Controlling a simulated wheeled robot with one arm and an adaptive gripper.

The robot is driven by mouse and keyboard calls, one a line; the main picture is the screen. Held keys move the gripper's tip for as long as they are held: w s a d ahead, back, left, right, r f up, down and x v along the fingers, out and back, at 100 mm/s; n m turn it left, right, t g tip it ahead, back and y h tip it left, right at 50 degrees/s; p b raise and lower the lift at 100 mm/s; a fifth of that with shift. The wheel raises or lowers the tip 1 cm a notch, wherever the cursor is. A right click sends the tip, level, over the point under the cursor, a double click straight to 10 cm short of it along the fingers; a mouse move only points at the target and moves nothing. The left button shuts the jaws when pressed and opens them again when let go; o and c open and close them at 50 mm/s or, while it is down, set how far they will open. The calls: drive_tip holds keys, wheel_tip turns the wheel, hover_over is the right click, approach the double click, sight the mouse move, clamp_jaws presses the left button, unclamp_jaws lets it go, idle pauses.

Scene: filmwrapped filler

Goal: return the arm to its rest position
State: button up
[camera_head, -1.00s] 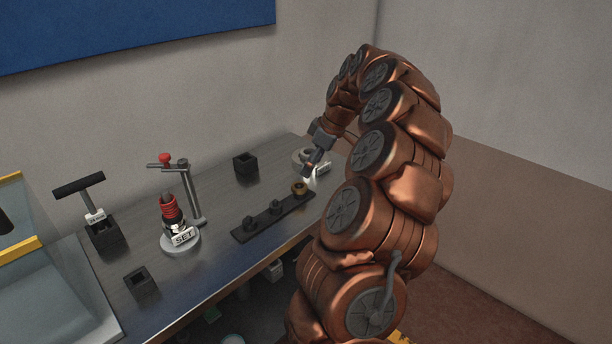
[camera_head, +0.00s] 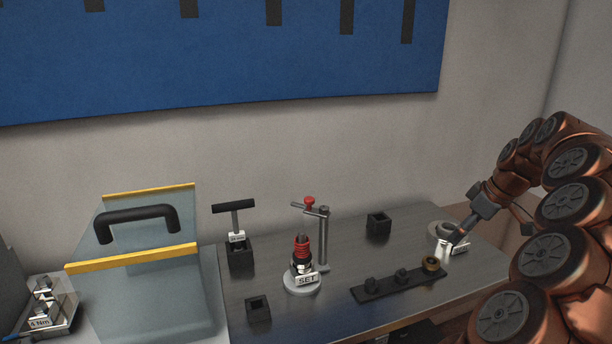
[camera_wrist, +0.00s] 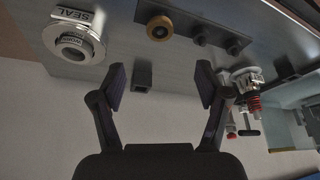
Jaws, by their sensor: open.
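My copper-coloured arm (camera_head: 560,230) rises at the right and arches over to the bench's right end in the head view. My gripper (camera_head: 458,232) is near the ringed fixture (camera_head: 442,227) there. In the wrist view my gripper (camera_wrist: 160,90) has its two dark fingers spread wide, with nothing between them. A small dark square holder (camera_wrist: 143,75) shows beyond the gap, apart from the fingers. The ringed fixture (camera_wrist: 75,42) with a SEAL label appears at upper left in the wrist view, clear of the fingers.
A black strip (camera_head: 395,285) bears dark knobs and a brass ring (camera_head: 431,263). A SET stand (camera_head: 303,283) with a red spring, a T-handled tool (camera_head: 236,222) and empty square holders (camera_head: 258,307) are on the bench. A clear-lidded box (camera_head: 140,270) stands left.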

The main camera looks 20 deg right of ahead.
drive_tip(key=shift+a, duration=0.1)
drive_tip(key=s+a+r+g+p, duration=0.1)
drive_tip(key=a, duration=1.3)
drive_tip(key=s+a+r+g+p, duration=0.1)
drive_tip(key=a+r+g, duration=0.1)
drive_tip(key=a, duration=1.3)
drive_tip(key=s+a+f+m+g, duration=0.1)
drive_tip(key=s+a+f, duration=0.2)
drive_tip(key=s, duration=0.4)
drive_tip(key=s+a+f+m+g+h, duration=0.1)
drive_tip(key=s+a+f, duration=0.2)
drive_tip(key=s, duration=0.5)
drive_tip(key=s+a+f+m+g+p, duration=0.1)
drive_tip(key=s+a+f+m, duration=0.1)
drive_tip(key=s, duration=0.6)
drive_tip(key=shift+a+f+h, duration=0.4)
drive_tip(key=shift+a+f, duration=0.05)
drive_tip(key=shift+a, duration=0.7)
